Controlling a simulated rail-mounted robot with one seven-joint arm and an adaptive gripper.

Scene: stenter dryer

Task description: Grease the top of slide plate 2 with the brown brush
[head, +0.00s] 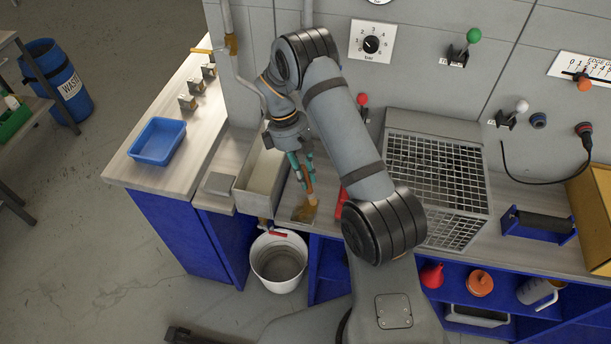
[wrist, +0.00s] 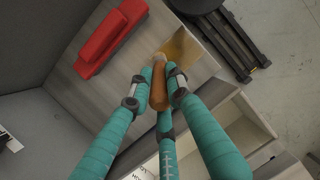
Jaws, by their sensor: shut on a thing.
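My gripper (head: 304,176), with teal fingers, is shut on the brown brush (head: 309,188), whose orange-brown handle points down. In the wrist view the brush (wrist: 158,92) sits between the finger ends (wrist: 160,88). At the brush's lower end is a flat golden-brown plate-like patch (head: 303,213) on the bench; it also shows in the wrist view (wrist: 186,48). I cannot tell whether the brush touches it, nor whether it is slide plate 2; I see no number. A flat grey plate (head: 218,183) lies left of the trough.
A pale open trough (head: 258,182) stands just left of my gripper. A red tool-like object (wrist: 108,38) lies beside the brush on the bench. A wire-mesh cage (head: 435,185) stands to the right. A blue tray (head: 158,141) is at left, and a white bucket (head: 279,262) is below.

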